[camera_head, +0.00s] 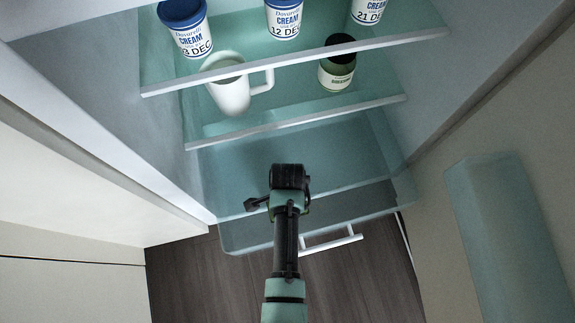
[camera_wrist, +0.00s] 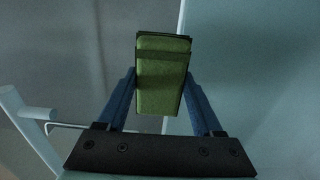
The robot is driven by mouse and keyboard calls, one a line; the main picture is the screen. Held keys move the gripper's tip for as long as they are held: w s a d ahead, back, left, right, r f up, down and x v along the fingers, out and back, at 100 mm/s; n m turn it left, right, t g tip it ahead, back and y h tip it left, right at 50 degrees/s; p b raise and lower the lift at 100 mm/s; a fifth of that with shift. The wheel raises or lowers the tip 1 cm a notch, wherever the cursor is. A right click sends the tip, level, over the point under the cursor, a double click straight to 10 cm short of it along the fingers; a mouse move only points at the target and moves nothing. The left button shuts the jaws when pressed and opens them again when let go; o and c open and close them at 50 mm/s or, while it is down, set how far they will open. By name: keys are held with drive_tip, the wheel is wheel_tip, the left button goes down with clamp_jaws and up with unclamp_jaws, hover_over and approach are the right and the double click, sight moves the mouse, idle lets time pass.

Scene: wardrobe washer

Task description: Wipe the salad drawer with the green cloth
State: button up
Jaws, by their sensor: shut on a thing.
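The green cloth (camera_wrist: 162,80) is a folded block in the wrist view, clamped between the two blue fingers of my gripper (camera_wrist: 160,95). The salad drawer (camera_head: 240,236) is a clear teal bin at the bottom of the fridge in the head view. It is pulled part way out, with a white bar handle (camera_head: 332,243) on its front. My gripper (camera_head: 289,190) is above the drawer, near its front edge, and hides part of it. The cloth cannot be made out in the head view. I cannot tell whether it touches the drawer.
Glass shelves above hold several cream tubs (camera_head: 284,18), a white mug (camera_head: 231,92) and a dark-lidded green jar (camera_head: 337,66). The fridge's side walls flank the drawer. A pale teal bin (camera_head: 510,235) is on the right. Dark wood floor (camera_head: 195,285) lies in front.

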sight(346, 195)
drive_tip(key=shift+f+b, duration=0.4)
drive_tip(key=shift+f, duration=0.2)
idle(0.3)
drive_tip(key=shift+w+d, duration=0.3)
drive_tip(key=shift+d, duration=0.6)
drive_tip(key=shift+w+d, duration=0.25)
drive_tip(key=shift+d, duration=0.65)
drive_tip(key=shift+w+d, duration=0.3)
drive_tip(key=shift+d, duration=0.6)
drive_tip(key=d, duration=0.1)
drive_tip(key=w+d, duration=0.1)
drive_tip(key=d, duration=0.2)
drive_tip(key=shift+w+d+f+b, duration=0.1)
drive_tip(key=shift+w+d+b, duration=0.15)
drive_tip(key=shift+b, duration=0.1)
drive_tip(key=shift+w+d, duration=0.1)
drive_tip(key=shift+d, duration=0.3)
drive_tip(key=shift+w+d+b, duration=0.25)
drive_tip(key=shift+d+b, duration=0.05)
drive_tip(key=shift+d, duration=0.6)
drive_tip(key=shift+w+d+b, duration=0.25)
drive_tip(key=shift+w+d, duration=0.05)
drive_tip(key=shift+d, duration=0.55)
drive_tip(key=shift+w+d+b, duration=0.25)
drive_tip(key=shift+d+b, duration=0.05)
drive_tip(key=shift+d, duration=0.6)
